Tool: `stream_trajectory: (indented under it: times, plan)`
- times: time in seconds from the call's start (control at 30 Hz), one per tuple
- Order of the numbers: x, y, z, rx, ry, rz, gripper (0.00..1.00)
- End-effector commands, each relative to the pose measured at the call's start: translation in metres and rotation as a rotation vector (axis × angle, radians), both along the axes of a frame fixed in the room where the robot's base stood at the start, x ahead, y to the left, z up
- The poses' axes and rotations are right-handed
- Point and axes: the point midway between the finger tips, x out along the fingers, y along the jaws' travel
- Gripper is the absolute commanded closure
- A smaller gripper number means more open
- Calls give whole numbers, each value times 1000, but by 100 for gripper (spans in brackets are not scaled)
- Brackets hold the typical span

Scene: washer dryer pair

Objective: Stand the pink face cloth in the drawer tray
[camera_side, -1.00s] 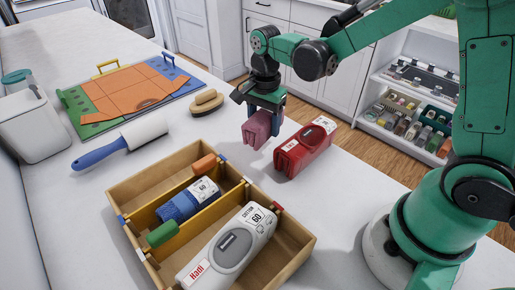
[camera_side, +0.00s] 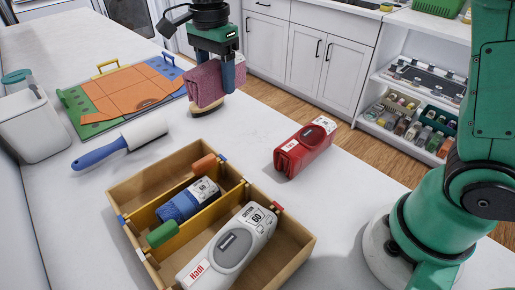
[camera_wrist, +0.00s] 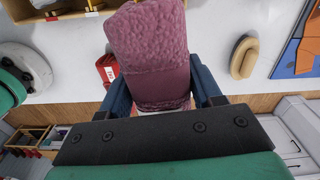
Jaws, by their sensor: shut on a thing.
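The pink face cloth (camera_side: 208,84) is folded into a thick pad. My gripper (camera_side: 228,78) is shut on it and holds it in the air, near the brush and the folded orange cloth in the side view. In the wrist view the cloth (camera_wrist: 150,62) fills the upper middle, between the two blue fingers (camera_wrist: 160,95). The wooden drawer tray (camera_side: 293,243) stands on the counter, nearer the side camera.
A brush (camera_side: 205,108) is behind the tray. A white bin (camera_side: 32,125) stands at far left.

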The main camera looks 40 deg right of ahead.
Motion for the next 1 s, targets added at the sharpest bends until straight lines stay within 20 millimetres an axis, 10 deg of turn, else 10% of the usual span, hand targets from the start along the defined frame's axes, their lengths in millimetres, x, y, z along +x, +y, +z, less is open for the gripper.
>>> stream_trajectory:
  times: [0.2, 0.37, 1.0]
  plan:
    - [9, 88, -36, 0, 0, -82, 92]
    - [6, 122, -52, 0, 0, -126, 92]
    - [5, 130, -97, 0, 0, -142, 92]
